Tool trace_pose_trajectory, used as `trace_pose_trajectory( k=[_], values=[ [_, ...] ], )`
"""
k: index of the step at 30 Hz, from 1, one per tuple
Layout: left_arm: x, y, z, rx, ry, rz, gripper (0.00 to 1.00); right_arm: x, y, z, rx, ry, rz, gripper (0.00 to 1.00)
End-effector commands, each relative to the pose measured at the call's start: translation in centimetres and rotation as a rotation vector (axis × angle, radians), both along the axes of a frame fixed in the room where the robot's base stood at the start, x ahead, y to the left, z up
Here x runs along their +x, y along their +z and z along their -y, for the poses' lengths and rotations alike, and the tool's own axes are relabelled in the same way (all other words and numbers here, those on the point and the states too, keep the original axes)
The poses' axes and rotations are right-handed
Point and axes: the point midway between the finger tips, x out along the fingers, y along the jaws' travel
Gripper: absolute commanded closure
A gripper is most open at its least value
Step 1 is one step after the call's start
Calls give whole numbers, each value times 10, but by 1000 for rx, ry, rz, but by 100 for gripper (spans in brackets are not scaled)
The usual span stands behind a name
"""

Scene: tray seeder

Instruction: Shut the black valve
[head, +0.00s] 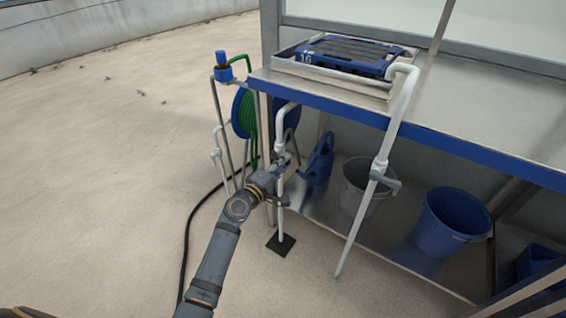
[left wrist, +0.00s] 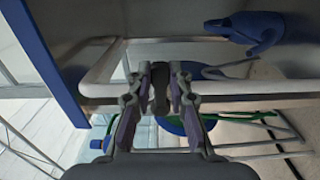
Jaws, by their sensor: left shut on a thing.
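A white standpipe (head: 280,213) rises from a black square foot at the left end of the bench. My left gripper (head: 282,178) is at mid-height on this pipe, beside its valve. In the left wrist view, the two fingers of my left gripper (left wrist: 161,84) are closed around the dark handle of the black valve (left wrist: 159,92), in front of the white pipe (left wrist: 235,88). The gripper hides much of the valve in the head view, so its handle angle is hard to tell. My right gripper is not in view.
A steel bench with a blue edge (head: 440,147) carries a seed tray (head: 345,57). Buckets stand on the lower shelf. A hose reel (head: 241,113) is behind; open floor lies left.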

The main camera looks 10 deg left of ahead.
Motion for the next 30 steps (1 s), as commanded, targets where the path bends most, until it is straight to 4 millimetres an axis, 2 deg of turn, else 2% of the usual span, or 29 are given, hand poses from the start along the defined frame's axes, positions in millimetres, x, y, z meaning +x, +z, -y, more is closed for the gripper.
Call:
trace_pose_trajectory(
  k=[16, 17, 22, 30],
  values=[
    [0, 1, 0, -27, 0, -10, 100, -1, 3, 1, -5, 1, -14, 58],
    [0, 1, 0, -27, 0, -10, 80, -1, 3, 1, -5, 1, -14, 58],
    [0, 1, 0, -26, 0, -10, 58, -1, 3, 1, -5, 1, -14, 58],
    [-1, 1, 0, -25, 0, -9, 58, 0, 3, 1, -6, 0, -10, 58]
  ],
)
